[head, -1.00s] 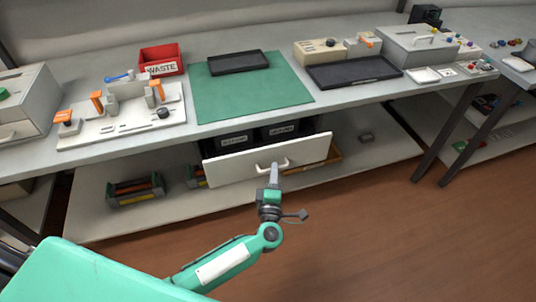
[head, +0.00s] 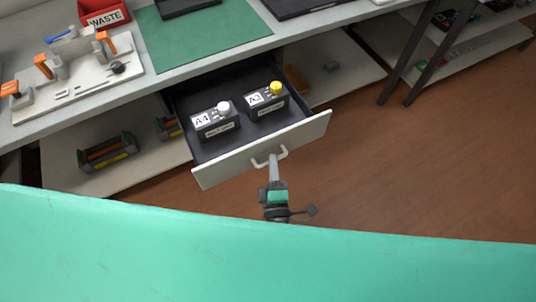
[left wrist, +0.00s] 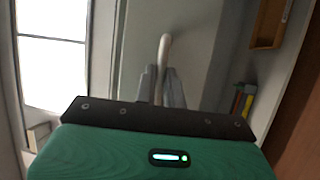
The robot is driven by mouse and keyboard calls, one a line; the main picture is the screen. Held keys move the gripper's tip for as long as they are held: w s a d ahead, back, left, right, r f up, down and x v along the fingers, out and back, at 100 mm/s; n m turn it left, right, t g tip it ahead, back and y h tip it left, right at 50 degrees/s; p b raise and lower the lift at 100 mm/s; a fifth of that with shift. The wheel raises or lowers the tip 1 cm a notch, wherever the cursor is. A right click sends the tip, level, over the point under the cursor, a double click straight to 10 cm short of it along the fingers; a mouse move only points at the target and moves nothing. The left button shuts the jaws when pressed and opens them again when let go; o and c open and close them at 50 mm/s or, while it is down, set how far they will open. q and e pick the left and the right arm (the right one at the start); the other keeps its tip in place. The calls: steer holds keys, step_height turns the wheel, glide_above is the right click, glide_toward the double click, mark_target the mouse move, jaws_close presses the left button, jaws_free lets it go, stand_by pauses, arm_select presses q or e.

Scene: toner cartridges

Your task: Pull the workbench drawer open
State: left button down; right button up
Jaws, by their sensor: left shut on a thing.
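The workbench drawer (head: 222,171) is pulled out from under the bench top, and its dark inside shows. Two black toner cartridges stand in it, one labelled A4 with a white knob (head: 217,125) and one labelled A3 with a yellow knob (head: 267,103). The drawer's white handle (head: 261,163) is at the middle of its front. My left gripper (head: 273,160) is at the handle and shut on it. In the left wrist view the pale handle (left wrist: 165,45) runs between the two fingers (left wrist: 163,75). My right gripper is not in view.
A lower shelf (head: 75,178) holds a cartridge-like unit (head: 106,151) on the left. Bench legs (head: 425,55) stand to the right. A green mat (head: 205,32), a red WASTE bin (head: 102,14) and a white fixture (head: 80,82) are on the bench. The floor (head: 430,165) is clear.

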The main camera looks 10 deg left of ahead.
arm_select(q)
steer(key=shift+s+d, duration=0.1)
steer(key=shift+s, duration=0.05)
steer(key=c, duration=1.5)
jaws_free()
